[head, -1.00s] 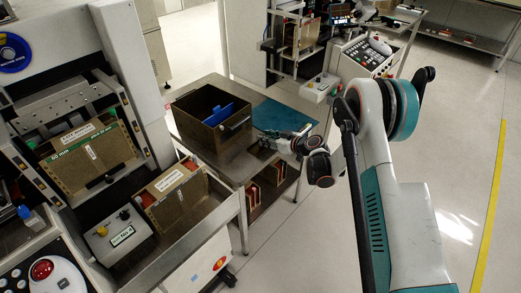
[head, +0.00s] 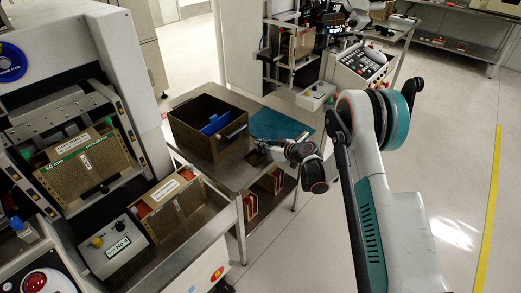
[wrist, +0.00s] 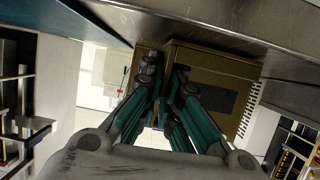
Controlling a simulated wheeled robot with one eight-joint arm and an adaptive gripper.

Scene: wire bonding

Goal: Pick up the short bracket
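My gripper (head: 268,151) is low over the steel side table, by the dark brown open bin (head: 190,147) and the teal mat (head: 268,123). A small dark brassy piece (head: 257,158) shows at the fingertips on the table; I cannot tell if it is the short bracket. In the wrist view my gripper (wrist: 166,76) has its green fingers close together with a narrow gap. A brown box-like thing (wrist: 215,62) with a dark patch lies beyond them. Whether anything is between the fingertips is unclear. No short bracket can be made out with certainty.
The bin holds a blue piece (head: 215,124) and stands at the table's (head: 232,178) left. Several brown and red pieces sit on the shelf below. A machine with brown boxes labelled in white and green (head: 88,162) stands at the left. The floor at right is clear.

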